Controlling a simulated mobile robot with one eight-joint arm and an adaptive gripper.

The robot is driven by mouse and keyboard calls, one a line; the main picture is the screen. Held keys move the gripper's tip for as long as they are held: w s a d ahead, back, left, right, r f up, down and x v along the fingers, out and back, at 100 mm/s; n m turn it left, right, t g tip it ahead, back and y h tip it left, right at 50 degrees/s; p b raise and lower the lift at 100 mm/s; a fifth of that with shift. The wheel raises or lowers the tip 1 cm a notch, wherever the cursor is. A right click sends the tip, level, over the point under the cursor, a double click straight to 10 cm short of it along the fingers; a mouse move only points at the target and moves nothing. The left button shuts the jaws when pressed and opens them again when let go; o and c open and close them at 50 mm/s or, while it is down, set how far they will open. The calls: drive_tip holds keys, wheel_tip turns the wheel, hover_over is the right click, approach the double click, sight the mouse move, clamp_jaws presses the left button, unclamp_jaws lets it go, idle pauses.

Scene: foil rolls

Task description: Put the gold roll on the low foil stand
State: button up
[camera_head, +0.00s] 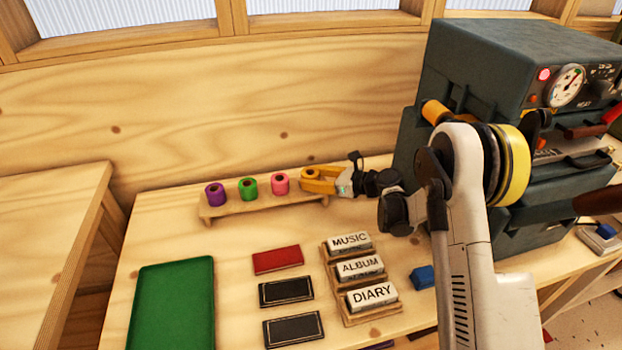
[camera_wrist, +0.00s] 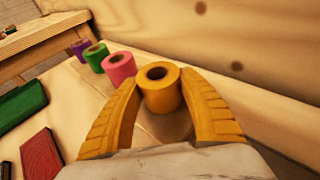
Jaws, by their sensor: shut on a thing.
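The gold roll (camera_wrist: 159,92) is upright between the two yellow fingers of my gripper (camera_wrist: 161,84) in the wrist view, and the gripper is shut on it. In the head view my gripper (camera_head: 306,180) is at the right end of the low wooden foil stand (camera_head: 262,205); there the gold roll is hard to tell from the fingers. The roll is over or on that end; I cannot tell whether its base touches the stand. A purple roll (camera_head: 215,195), a green roll (camera_head: 248,189) and a pink roll (camera_head: 280,184) stand in a row to its left.
A large dark press machine (camera_head: 505,110) stands at the right. Toward the front are a green tray (camera_head: 172,305), a red block (camera_head: 277,259), dark blocks (camera_head: 286,291), a wooden rack (camera_head: 334,302) with labelled blocks, and a blue block (camera_head: 422,278). A wooden wall is behind the stand.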

drive_tip(key=shift+f, duration=0.15)
drive_tip(key=o, duration=1.2)
drive_tip(key=shift+s+d+r, duration=0.1)
drive_tip(key=shift+d+r, duration=0.15)
drive_tip(key=shift+r, duration=0.1)
drive_tip(key=p+v, duration=0.4)
drive_tip(key=v, duration=0.7)
drive_tip(key=shift+s+d+p, duration=0.15)
drive_tip(key=shift+p, duration=0.15)
